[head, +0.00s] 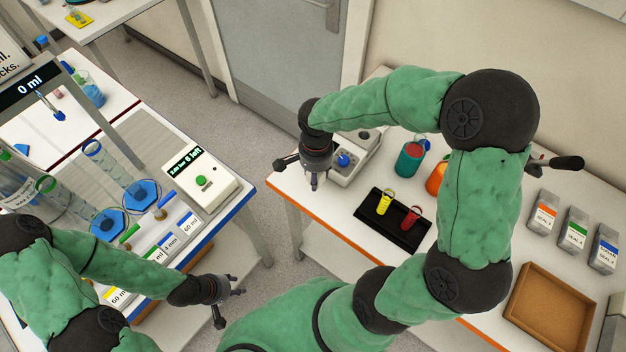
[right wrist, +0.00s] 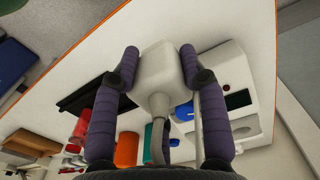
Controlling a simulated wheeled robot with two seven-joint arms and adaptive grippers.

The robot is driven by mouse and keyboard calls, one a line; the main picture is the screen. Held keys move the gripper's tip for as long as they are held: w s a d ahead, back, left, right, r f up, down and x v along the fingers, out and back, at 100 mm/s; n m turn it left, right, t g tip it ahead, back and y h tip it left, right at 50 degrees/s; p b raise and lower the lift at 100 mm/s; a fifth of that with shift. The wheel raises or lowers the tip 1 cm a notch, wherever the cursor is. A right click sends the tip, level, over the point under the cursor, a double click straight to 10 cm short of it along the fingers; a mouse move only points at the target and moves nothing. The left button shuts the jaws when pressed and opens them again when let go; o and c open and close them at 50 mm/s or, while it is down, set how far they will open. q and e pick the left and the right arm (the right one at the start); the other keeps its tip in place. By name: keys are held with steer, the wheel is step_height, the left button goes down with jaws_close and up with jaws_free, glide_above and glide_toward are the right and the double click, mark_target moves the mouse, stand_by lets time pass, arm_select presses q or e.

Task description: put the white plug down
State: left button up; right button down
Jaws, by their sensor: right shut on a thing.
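The white plug (right wrist: 164,72) is a pale block with a grey cable, held between the two fingers of my right gripper (right wrist: 158,62) in the right wrist view. In the head view my right gripper (head: 315,178) points down over the left part of the right-hand table, and the plug shows only as a small pale bit under it. I cannot tell whether the plug touches the tabletop (head: 330,215). My left gripper (head: 229,303) is at the lower middle with its fingers spread, empty, beside the left-hand bench.
A white device with a blue knob (head: 343,160) stands close to my right gripper. Bare tabletop lies left of the black tray.

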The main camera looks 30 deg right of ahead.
steer(key=shift+w+d+f, duration=0.1)
steer(key=shift+w+f, duration=0.75)
steer(key=shift+f, duration=0.2)
steer(key=shift+f+b, duration=0.4)
steer(key=shift+f, duration=1.1)
steer(key=shift+f, duration=0.1)
steer(key=shift+f+b, duration=0.15)
steer(key=shift+b, duration=0.15)
steer(key=c, duration=0.7)
jaws_free()
steer(key=shift+r+p, duration=0.4)
steer(key=shift+r, duration=0.15)
step_height(320, 180, up, 12)
steer(key=shift+f+p, duration=0.25)
steer(key=shift+p, duration=0.75)
